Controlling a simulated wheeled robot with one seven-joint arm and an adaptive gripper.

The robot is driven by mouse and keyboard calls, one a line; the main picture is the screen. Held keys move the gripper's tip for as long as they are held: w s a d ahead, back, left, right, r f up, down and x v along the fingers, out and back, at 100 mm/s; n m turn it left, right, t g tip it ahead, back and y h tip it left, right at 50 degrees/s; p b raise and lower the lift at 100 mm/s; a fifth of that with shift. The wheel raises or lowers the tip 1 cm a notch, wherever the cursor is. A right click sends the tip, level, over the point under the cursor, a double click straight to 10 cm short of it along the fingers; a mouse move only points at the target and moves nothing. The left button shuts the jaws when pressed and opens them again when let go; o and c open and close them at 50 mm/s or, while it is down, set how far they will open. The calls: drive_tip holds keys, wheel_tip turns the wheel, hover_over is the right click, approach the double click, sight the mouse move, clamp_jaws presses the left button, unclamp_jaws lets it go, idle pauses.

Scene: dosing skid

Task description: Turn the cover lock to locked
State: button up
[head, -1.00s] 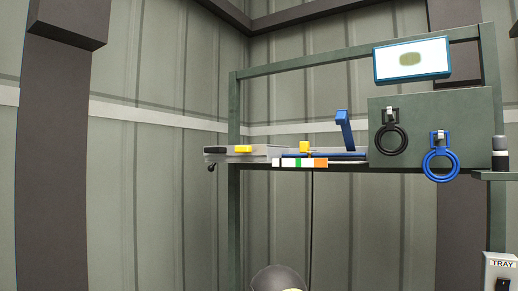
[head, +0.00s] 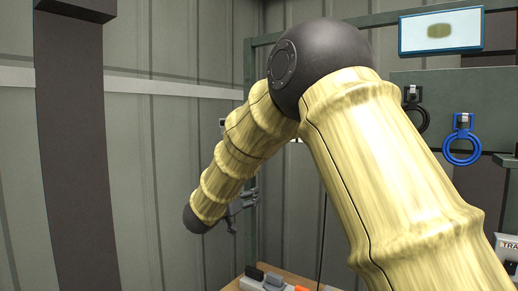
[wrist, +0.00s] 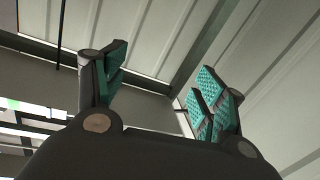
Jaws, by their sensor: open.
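I cannot pick out the cover lock in either current view. My arm hides most of the shelf with the yellow and blue parts in the head view. My gripper (head: 243,202) is at the end of the bent arm, left of centre and below shelf height, in front of the wall. In the wrist view my gripper (wrist: 165,85) has its teal-padded fingers spread apart, with nothing between them. Part of a frame with pale and green pieces (wrist: 35,108) shows at the left edge of the wrist view, too cropped to name.
A blue ring (head: 462,150) and a partly hidden black ring (head: 411,113) hang on the green panel (head: 470,85). A blue-framed display (head: 440,31) is above. A wooden surface (head: 237,286) with black, grey and orange items is at the bottom. The left wall area is clear.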

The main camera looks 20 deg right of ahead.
drive_tip(key=s+a+r+m+g+h+p, duration=0.1)
drive_tip(key=s+r+m, duration=0.1)
drive_tip(key=r, duration=1)
drive_tip(key=s+a+r+m+g+h+p, duration=0.1)
drive_tip(key=s+r+m+h, duration=0.1)
drive_tip(key=r, duration=0.9)
drive_tip(key=p+x, duration=0.4)
drive_tip(key=x, duration=0.6)
drive_tip(key=shift+w+d+p, duration=0.1)
drive_tip(key=shift+w+p, duration=0.15)
drive_tip(key=shift+p, duration=0.05)
drive_tip(key=c, duration=1)
